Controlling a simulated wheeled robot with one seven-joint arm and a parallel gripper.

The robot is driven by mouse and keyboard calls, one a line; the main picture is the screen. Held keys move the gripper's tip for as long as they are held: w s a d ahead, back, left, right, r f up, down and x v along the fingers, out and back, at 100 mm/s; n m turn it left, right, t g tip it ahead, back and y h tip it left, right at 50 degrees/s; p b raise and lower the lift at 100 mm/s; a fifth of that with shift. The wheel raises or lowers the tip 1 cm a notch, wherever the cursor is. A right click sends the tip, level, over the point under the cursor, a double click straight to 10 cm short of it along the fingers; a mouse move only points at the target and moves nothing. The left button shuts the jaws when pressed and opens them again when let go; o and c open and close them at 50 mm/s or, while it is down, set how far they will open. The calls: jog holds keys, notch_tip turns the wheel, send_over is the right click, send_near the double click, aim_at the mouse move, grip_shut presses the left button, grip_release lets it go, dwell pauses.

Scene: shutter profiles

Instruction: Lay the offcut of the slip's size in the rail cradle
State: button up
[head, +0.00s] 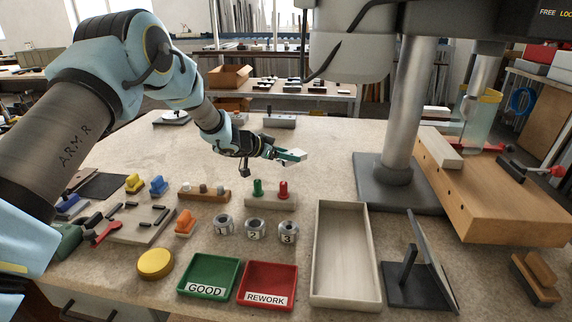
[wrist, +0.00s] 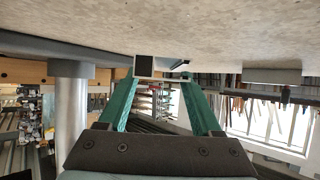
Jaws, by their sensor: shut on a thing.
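My gripper (head: 286,155) is shut on a pale offcut (head: 294,155) and holds it above the middle of the table. In the wrist view the offcut (wrist: 145,67) sits between the green fingertips, and its end shows a square hollow profile. Its size cannot be read. A tilted dark panel on a stand (head: 428,252) is at the front right; its face is turned away, and I cannot tell whether it carries the slip. I cannot tell for sure which thing is the rail cradle; a low grey block (head: 278,121) lies at the table's back edge, apart from my gripper.
An empty pale tray (head: 318,250), the green GOOD tray (head: 208,277) and the red REWORK tray (head: 267,286) are in front. Numbered metal rings (head: 255,229) stand behind them. A thick grey post (head: 398,110) and a wooden bench block (head: 480,195) bound the right. The table's middle is clear.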

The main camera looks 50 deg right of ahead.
aim_at(287, 173)
jog(key=shift+f+p, duration=0.45)
jog(key=shift+f, duration=1.55)
jog(key=shift+f, duration=0.1)
jog(key=o, duration=1.4)
jog(key=shift+c, duration=0.2)
jog(key=shift+w+a, duration=0.15)
jog(key=b+v, duration=0.3)
jog(key=v, duration=0.9)
